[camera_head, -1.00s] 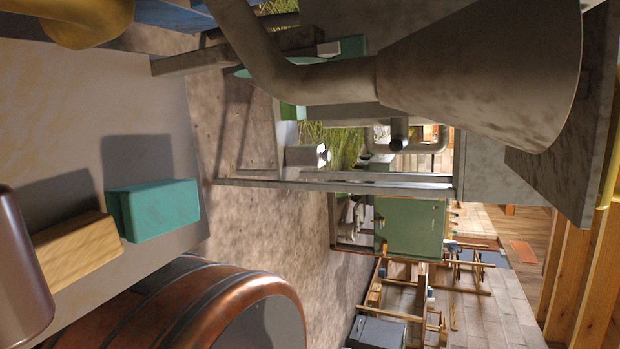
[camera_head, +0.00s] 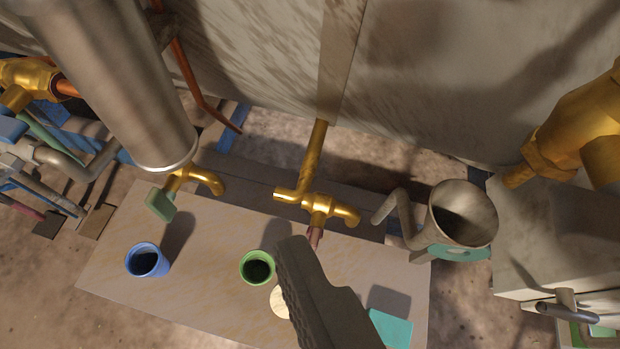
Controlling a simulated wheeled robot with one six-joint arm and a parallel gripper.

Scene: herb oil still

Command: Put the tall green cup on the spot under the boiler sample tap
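A green cup (camera_head: 257,267) stands upright on the pale bench top (camera_head: 210,285), its dark inside facing up. A pale round disc (camera_head: 279,302) lies just in front of it, partly hidden by my gripper. A dark ridged part of my gripper (camera_head: 312,285) reaches up from the bottom edge, just right of the green cup in the picture. I cannot tell whether it is open; no cup shows in it. A brass tap (camera_head: 320,205) with a reddish handle is above the bench, behind the cup. Another brass tap (camera_head: 205,180) with a green handle is farther left. I cannot tell which is the boiler sample tap.
A blue cup (camera_head: 147,260) stands left of the green cup, with free bench between them. A teal block (camera_head: 390,328) lies at the right. A grey funnel (camera_head: 462,215) is beyond it. A large metal cylinder (camera_head: 125,75) hangs over the upper left.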

